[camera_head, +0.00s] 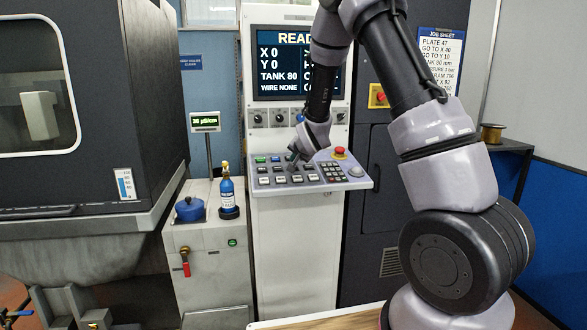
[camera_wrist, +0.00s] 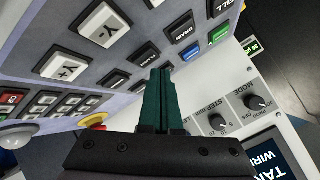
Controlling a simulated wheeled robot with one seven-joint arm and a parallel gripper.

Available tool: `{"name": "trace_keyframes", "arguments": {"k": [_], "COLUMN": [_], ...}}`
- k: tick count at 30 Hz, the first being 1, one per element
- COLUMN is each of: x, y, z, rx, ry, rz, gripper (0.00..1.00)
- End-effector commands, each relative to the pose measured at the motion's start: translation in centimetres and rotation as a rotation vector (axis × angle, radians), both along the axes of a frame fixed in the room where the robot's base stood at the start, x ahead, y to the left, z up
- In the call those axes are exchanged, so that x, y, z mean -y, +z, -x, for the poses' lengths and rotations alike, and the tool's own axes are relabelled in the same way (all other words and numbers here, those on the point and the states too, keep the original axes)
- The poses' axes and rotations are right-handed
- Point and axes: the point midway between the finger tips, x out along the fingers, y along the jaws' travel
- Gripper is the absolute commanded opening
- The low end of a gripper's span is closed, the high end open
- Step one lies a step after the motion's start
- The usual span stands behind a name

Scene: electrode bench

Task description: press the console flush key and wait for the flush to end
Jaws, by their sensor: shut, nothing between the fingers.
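The console (camera_head: 345,184) has a sloped key panel below a screen (camera_head: 285,52). The screen shows "READ…", "X 0", "Y 0", "TANK 80" and "WIRE NONE"; my arm hides its middle and right. My gripper (camera_head: 292,160) is shut and empty, reaching down to the back row of keys. In the wrist view its green fingertips (camera_wrist: 161,72) are together beside a dark key whose label seems to read FLUSH, the flush key (camera_wrist: 146,57). I cannot tell whether they touch it.
A red emergency button (camera_head: 339,152) sits at the panel's back right. Larger white jog keys (camera_wrist: 65,69) and a row of knobs (camera_wrist: 257,102) flank the fingers.

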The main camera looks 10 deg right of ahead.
Motion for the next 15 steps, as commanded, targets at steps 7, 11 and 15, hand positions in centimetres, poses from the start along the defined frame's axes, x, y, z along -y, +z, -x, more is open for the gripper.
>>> {"name": "trace_keyframes", "arguments": {"k": [7, 11, 15], "x": [0.01, 0.0, 0.02], "y": [-0.01, -0.15, -0.61], "z": [0.0, -0.02, -0.11], "rx": [0.0, 0.0, -0.001], "ry": [0.0, 0.0, -0.001], "rz": [0.0, 0.0, -0.001], "gripper": [0.0, 0.0, 0.0]}}
